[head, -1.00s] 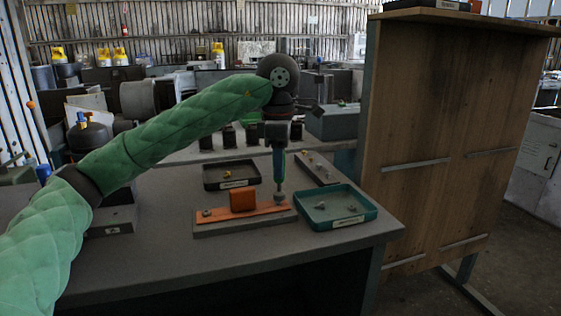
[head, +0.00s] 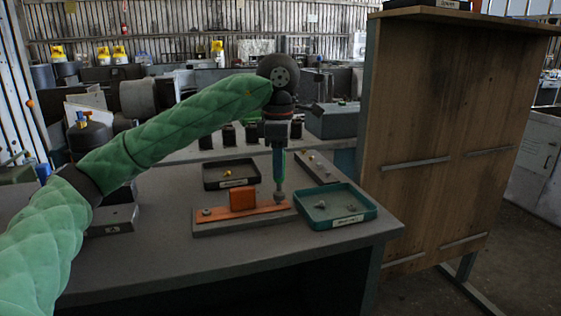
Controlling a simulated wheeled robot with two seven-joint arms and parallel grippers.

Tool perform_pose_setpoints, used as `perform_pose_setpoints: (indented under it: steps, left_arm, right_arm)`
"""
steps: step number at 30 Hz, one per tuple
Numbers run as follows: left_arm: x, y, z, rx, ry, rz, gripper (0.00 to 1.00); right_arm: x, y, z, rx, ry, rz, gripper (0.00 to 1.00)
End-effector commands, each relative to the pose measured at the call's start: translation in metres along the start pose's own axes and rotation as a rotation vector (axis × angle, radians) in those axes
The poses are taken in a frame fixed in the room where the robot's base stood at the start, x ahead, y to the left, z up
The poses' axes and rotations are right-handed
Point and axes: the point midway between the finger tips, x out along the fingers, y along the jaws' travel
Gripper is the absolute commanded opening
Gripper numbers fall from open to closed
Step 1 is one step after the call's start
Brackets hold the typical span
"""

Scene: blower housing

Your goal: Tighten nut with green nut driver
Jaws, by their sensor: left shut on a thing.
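My left gripper (head: 277,145) points straight down and is shut on the green nut driver (head: 279,165). The driver stands upright, and its metal socket (head: 279,195) is at the right end of the orange plate (head: 262,209). The nut under the socket is hidden, so I cannot tell how it is seated. An orange block (head: 242,199) stands on the middle of the plate. A grey nut or bolt end (head: 206,212) shows at the plate's left end. The plate lies on a grey base (head: 240,226). My right gripper is not in view.
A teal tray (head: 372,211) with small grey parts stands just right of the plate. A black tray (head: 210,186) with yellow parts is behind it. A grey strip with small parts (head: 318,170) lies behind the teal tray. The table front (head: 160,262) is clear.

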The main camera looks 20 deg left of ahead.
Motion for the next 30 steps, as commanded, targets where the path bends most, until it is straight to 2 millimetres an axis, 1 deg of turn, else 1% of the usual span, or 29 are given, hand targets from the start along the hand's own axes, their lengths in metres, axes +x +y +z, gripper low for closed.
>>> perform_pose_setpoints:
  steps: [1, 18, 30]
  left_arm:
    - [0.004, 0.000, 0.001, 0.001, 0.001, -0.005, 0.00]
    - [-0.021, 0.000, 0.000, 0.000, 0.000, 0.000, 0.00]
    - [-0.031, 0.000, 0.000, 0.000, 0.000, 0.000, 0.00]
  right_arm:
    - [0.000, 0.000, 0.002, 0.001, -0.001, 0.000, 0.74]
    - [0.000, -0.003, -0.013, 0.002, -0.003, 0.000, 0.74]
    - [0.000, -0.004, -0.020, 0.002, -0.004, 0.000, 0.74]
